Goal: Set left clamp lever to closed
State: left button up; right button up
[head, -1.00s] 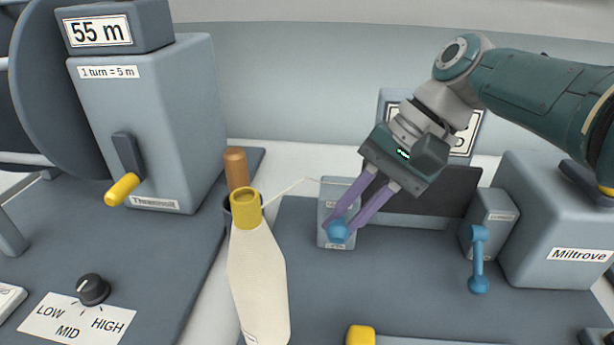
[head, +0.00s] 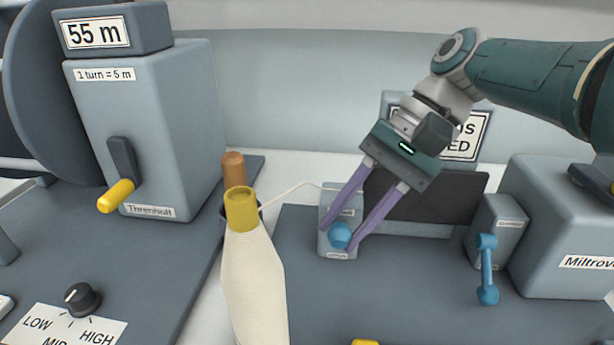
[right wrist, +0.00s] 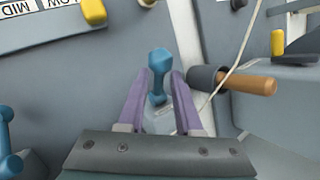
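The left clamp (head: 327,240) is a grey block with a small label above and one below its blue lever (head: 340,236). In the head view the lever shows mostly as a round knob, seen nearly end-on, near the lower label, which seems to read OPEN. My right gripper (head: 338,238) has its purple fingers spread, one on each side of the lever. In the right wrist view the blue lever (right wrist: 158,62) stands between the fingers, with gaps showing on both sides. My left gripper is not in view.
A second clamp (head: 505,222) with a blue lever (head: 487,270) stands right, beside a large grey box (head: 560,215). A cream cone with a yellow top (head: 250,275) stands left of the left clamp; a thin thread runs near it. A dark panel (head: 430,205) is behind.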

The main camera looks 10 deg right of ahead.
jog(key=shift+o, duration=0.7)
jog(key=p+v, duration=0.2)
jog(key=v, duration=0.8)
